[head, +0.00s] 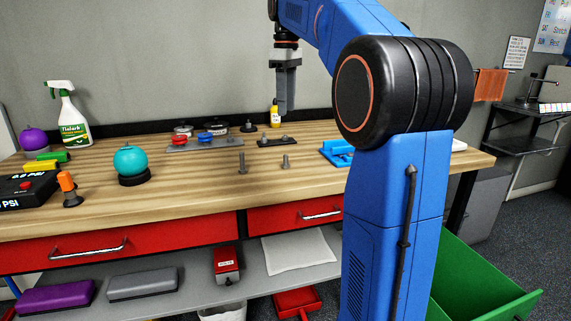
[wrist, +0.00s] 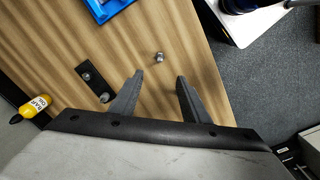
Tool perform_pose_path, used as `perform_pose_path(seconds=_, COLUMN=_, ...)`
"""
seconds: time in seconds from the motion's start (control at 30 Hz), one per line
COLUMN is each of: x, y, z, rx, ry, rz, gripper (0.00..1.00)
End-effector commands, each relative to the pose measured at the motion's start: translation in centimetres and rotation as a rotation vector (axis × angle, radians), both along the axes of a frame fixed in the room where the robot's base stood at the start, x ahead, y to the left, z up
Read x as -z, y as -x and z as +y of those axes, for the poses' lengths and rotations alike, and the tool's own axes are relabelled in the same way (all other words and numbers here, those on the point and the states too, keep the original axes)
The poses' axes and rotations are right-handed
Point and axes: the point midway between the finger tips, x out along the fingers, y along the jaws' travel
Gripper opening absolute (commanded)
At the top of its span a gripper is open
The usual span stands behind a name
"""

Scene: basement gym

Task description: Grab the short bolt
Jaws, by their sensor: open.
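Two grey bolts stand upright on the wooden bench in the head view. The short bolt (head: 285,162) is right of the taller bolt (head: 242,164). In the wrist view one bolt (wrist: 159,57) shows from above, just beyond and between my fingertips; it appears to be the short one. My gripper (head: 285,112) hangs pointing down above the bench, above and behind the bolts in the head view. In the wrist view my gripper (wrist: 160,75) is open, with nothing between its fingers. The taller bolt is not visible in the wrist view.
A black plate with studs (head: 279,142) lies behind the bolts, with a yellow bottle (head: 275,116) farther back. A blue tray (head: 338,154) is at the right, partly hidden by my arm. A teal ball on a black base (head: 130,163) stands left. Bench around the bolts is clear.

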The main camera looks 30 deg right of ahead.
Motion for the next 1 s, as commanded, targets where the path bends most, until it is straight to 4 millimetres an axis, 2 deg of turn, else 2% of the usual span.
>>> perform_pose_path(seconds=0.13, x=-0.1, y=-0.7, z=-0.6, rx=-0.017, ry=-0.003, rz=0.011, gripper=0.42)
perform_pose_path(seconds=0.23, x=0.8, y=-0.7, z=-0.7, rx=-0.019, ry=-0.004, rz=0.012, gripper=0.42)
perform_pose_path(seconds=0.7, x=9.1, y=-0.6, z=-0.6, rx=-0.018, ry=-0.004, rz=0.013, gripper=0.42)
perform_pose_path(seconds=0.83, x=10.8, y=-0.6, z=-0.6, rx=-0.018, ry=-0.004, rz=0.012, gripper=0.42)
perform_pose_path(seconds=1.0, x=11.8, y=-0.6, z=-0.6, rx=-0.018, ry=-0.003, rz=0.011, gripper=0.42)
